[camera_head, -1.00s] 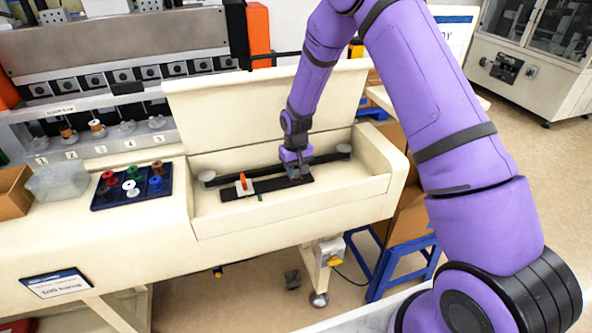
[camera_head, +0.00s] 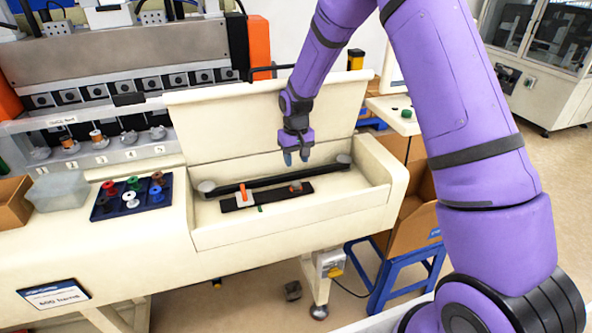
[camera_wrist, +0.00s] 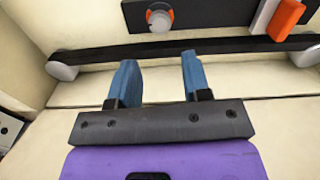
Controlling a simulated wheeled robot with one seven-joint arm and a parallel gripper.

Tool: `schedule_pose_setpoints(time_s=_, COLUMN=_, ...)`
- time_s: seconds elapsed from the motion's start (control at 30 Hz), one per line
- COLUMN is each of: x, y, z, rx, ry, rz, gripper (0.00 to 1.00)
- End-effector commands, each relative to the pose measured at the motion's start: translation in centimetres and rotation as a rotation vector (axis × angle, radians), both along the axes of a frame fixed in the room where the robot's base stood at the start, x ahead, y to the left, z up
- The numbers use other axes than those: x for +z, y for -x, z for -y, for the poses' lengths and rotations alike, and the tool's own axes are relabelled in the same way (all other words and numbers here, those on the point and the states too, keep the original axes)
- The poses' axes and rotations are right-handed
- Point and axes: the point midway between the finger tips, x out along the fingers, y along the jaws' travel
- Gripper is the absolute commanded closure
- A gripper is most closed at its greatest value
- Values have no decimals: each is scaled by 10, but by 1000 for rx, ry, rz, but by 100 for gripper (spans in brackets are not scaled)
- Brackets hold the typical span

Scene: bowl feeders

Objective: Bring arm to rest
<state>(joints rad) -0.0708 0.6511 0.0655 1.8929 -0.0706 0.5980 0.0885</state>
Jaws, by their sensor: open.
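My gripper (camera_head: 296,158) hangs at the end of my purple arm above the open cream bin (camera_head: 215,222). Its blue fingers point down and stand apart with nothing between them. In the wrist view my gripper (camera_wrist: 157,75) is also open and empty. Below it, in the bin, lies a black bar (camera_head: 268,198) with an orange-and-white piece (camera_head: 243,192) near its left end and a small round knob (camera_head: 296,187) near its right. A longer dark rail (camera_head: 270,177) runs behind the bar. Clear space shows between the fingertips and these parts.
The bin's raised lid (camera_head: 265,115) stands behind my gripper. To the left are a dark tray (camera_head: 110,212) of coloured spools, a clear container (camera_head: 58,190) and a brown box (camera_head: 12,205). An orange post (camera_head: 259,45) stands behind the lid. A blue stool (camera_head: 385,275) is at the right.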

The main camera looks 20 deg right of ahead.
Motion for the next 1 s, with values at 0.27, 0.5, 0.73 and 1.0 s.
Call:
schedule_pose_setpoints(time_s=0.27, x=19, y=0, z=0, rx=0, ry=0, rz=0, gripper=56)
schedule_pose_setpoints(time_s=0.5, x=19, y=0, z=0, rx=0, ry=0, rz=0, gripper=56)
schedule_pose_setpoints(time_s=0.73, x=22, y=1, z=0, rx=-1, ry=0, rz=2, gripper=56)
schedule_pose_setpoints(time_s=1.0, x=76, y=18, z=9, rx=-8, ry=2, rz=47, gripper=56)
